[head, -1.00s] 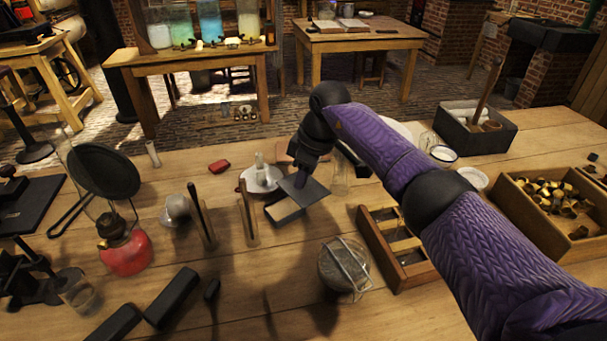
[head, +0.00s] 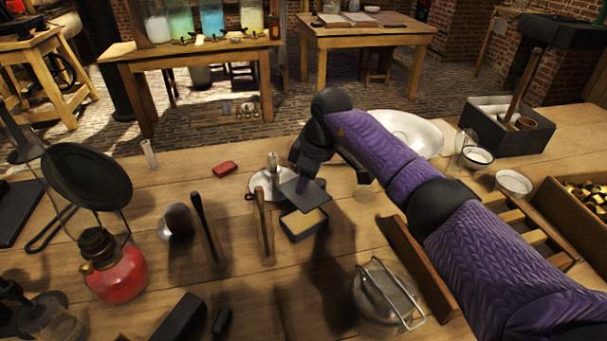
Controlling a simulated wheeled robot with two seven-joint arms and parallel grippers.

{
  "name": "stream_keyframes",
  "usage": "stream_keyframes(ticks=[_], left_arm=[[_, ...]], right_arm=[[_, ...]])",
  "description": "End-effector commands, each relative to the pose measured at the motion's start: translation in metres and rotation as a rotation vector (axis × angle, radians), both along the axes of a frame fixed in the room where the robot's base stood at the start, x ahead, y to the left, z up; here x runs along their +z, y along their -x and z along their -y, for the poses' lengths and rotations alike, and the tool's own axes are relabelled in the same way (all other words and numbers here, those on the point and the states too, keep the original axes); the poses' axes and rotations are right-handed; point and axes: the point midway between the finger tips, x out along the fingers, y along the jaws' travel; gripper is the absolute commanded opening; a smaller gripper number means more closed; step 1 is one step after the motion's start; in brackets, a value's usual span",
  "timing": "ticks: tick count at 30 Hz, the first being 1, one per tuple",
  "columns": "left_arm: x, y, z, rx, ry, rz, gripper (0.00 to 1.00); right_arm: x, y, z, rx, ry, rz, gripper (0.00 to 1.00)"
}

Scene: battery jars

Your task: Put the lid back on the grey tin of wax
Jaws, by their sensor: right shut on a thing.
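The grey tin of wax (head: 305,226) stands open on the wooden bench in the middle of the head view, its pale yellow wax showing. My right gripper (head: 300,184) reaches in from the right and is shut on the lid (head: 311,193), a flat dark grey rectangle. The lid is held above and a little behind the tin, tilted, and appears apart from it. The fingertips are partly hidden by the lid and wrist. My left gripper is not in view.
A white dish with a candle (head: 272,161) stands just behind left of the tin. A clamp-lid jar (head: 385,297) is in front right, a red lamp (head: 117,275) far left. Bare bench lies in front of the tin.

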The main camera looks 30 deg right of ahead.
Motion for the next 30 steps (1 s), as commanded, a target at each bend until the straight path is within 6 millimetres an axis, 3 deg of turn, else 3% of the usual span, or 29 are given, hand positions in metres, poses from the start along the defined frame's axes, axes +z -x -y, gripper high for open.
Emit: stream_keyframes(ticks=[8,16,23,30], left_arm=[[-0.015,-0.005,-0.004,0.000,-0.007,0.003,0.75],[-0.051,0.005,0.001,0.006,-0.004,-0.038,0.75],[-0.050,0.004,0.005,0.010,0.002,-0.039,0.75],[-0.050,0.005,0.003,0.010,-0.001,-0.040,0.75]], right_arm=[[-0.015,0.000,0.001,-0.001,0.001,0.000,0.00],[-0.051,0.000,0.001,0.000,0.000,-0.004,0.00],[-0.064,0.000,0.001,-0.001,0.001,0.000,0.00],[-0.065,0.000,0.000,-0.001,0.000,0.001,0.00]])
